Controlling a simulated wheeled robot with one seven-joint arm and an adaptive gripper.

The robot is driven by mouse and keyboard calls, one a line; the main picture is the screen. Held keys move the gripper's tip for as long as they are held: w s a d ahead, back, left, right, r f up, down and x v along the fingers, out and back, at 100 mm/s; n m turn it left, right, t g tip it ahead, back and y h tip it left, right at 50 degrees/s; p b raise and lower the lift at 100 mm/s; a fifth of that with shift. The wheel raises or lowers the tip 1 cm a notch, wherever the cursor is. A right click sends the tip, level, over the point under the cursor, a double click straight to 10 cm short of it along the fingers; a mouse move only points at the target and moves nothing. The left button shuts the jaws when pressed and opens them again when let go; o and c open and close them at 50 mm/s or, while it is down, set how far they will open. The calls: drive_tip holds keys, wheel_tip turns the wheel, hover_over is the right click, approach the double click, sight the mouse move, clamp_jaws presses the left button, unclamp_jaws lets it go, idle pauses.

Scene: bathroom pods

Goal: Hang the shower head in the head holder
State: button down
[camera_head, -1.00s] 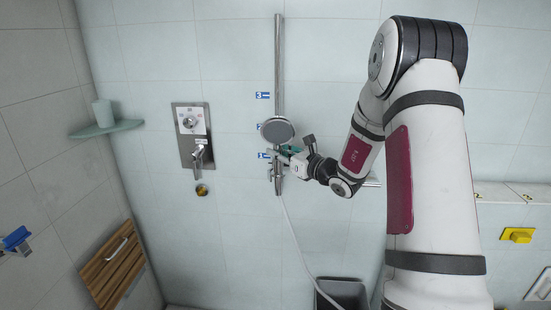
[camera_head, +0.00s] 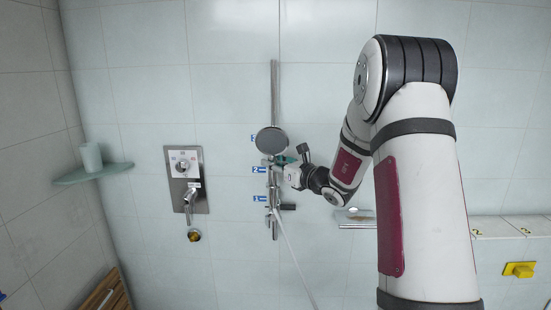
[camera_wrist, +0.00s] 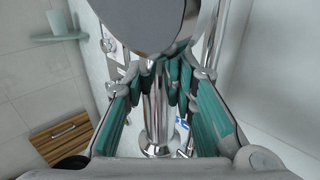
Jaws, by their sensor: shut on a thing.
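The round grey shower head (camera_head: 271,140) is in front of the wall rail (camera_head: 275,90), beside the top blue tag. In the wrist view its grey disc (camera_wrist: 145,20) fills the upper middle, with the chrome handle (camera_wrist: 155,112) below it. My gripper (camera_head: 283,162) is shut on the handle. The teal fingers (camera_wrist: 163,80) show on both sides of it. Whether the handle's lower end touches this fitting cannot be told.
A chrome mixer panel (camera_head: 186,180) is on the wall left of the rail. A corner shelf with a cup (camera_head: 91,157) is farther left. The pale hose (camera_head: 292,258) hangs below the rail. A wooden seat (camera_wrist: 60,137) is at lower left in the wrist view.

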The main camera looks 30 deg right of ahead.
sight(276, 196)
drive_tip(key=shift+f+b, duration=2.55)
drive_tip(key=shift+f, duration=2.8)
drive_tip(key=shift+c, duration=0.2)
unclamp_jaws()
drive_tip(key=shift+s, duration=0.15)
drive_tip(key=s+d+p, duration=0.2)
drive_tip(key=s, duration=0.7)
drive_tip(key=shift+s+p, duration=0.25)
drive_tip(key=shift+p, duration=0.05)
idle(0.7)
